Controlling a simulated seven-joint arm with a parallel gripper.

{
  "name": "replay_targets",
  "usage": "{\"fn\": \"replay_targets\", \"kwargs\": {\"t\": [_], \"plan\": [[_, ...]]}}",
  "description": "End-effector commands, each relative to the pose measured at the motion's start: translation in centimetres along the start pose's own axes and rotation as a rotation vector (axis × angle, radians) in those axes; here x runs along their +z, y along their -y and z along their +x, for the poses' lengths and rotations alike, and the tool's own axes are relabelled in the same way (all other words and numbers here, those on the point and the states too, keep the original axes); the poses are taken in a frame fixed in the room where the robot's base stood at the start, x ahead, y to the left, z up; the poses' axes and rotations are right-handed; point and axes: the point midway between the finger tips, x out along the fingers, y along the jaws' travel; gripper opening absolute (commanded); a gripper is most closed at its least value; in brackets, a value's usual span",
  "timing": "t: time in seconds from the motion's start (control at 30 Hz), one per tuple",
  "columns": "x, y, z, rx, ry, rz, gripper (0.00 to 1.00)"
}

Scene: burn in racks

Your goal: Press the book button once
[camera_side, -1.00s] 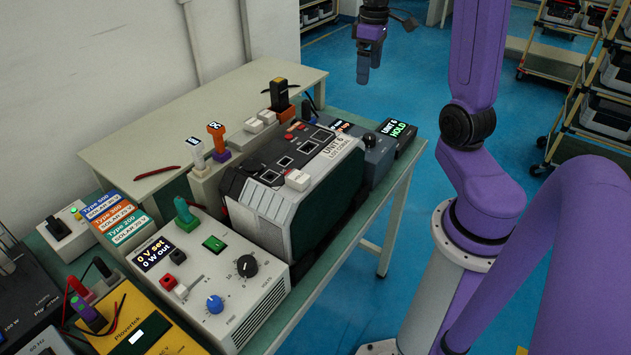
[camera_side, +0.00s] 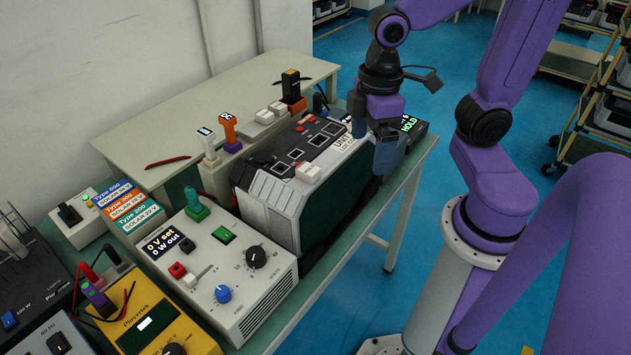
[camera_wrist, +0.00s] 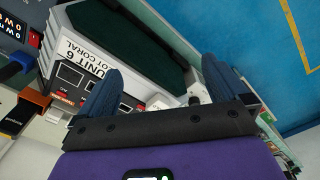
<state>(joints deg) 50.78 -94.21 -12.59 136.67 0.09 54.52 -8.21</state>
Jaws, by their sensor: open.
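The unit labelled UNIT 6 (camera_side: 275,198) is a dark and grey box on the bench. Its white label (camera_side: 345,143) also shows in the wrist view (camera_wrist: 85,48). Its top panel has dark square windows and a small red button (camera_side: 300,129); I cannot read which button is the book button. My gripper (camera_side: 371,132) is open and empty, pointing down at the unit's far right end near the label. In the wrist view its two blue fingers (camera_wrist: 160,78) stand apart over the unit.
A beige power supply (camera_side: 262,300) with knobs stands in front of the unit. A yellow meter (camera_side: 185,335) is at front left. The rear table (camera_side: 160,125) has clear room.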

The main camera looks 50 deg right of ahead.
Motion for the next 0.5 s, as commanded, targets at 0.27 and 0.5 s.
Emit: {"fn": "replay_targets", "kwargs": {"t": [0.27, 0.5], "plan": [[2.4, 5.4, 0.9, -0.007, -0.004, -0.163, 1.0], [3.1, 6.5, 1.1, -0.009, -0.006, -0.198, 1.0]]}}
